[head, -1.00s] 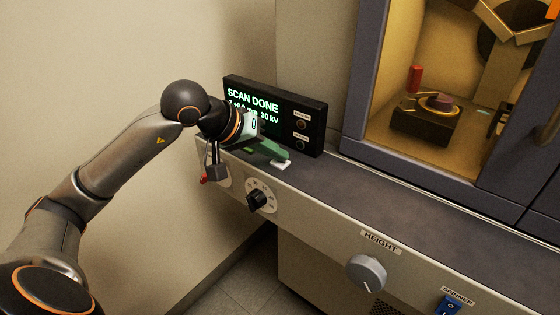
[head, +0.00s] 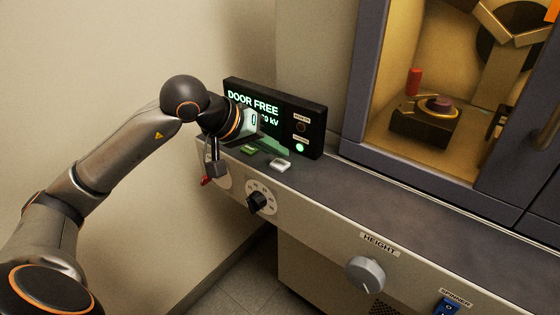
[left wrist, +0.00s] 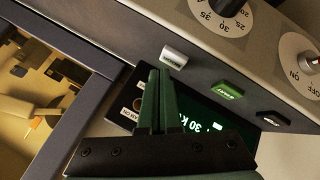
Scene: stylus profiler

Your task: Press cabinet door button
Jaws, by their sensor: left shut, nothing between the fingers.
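The white door button (head: 280,164) sits on the grey ledge below the display panel. It also shows in the left wrist view (left wrist: 174,56), with small lettering on its front that looks like DOOR. My left gripper (head: 279,146) is shut and empty. Its green fingertips (left wrist: 160,74) are just behind the white button, on the display side, and look apart from it. The display panel (head: 312,125) reads DOOR FREE, partly hidden by my gripper, and its lower round lamp (head: 299,147) glows green. My right gripper is not in view.
A green button (head: 252,150) lies left of the white one; a black button (left wrist: 272,118) shows beyond it. The cabinet (head: 366,110) stands right.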

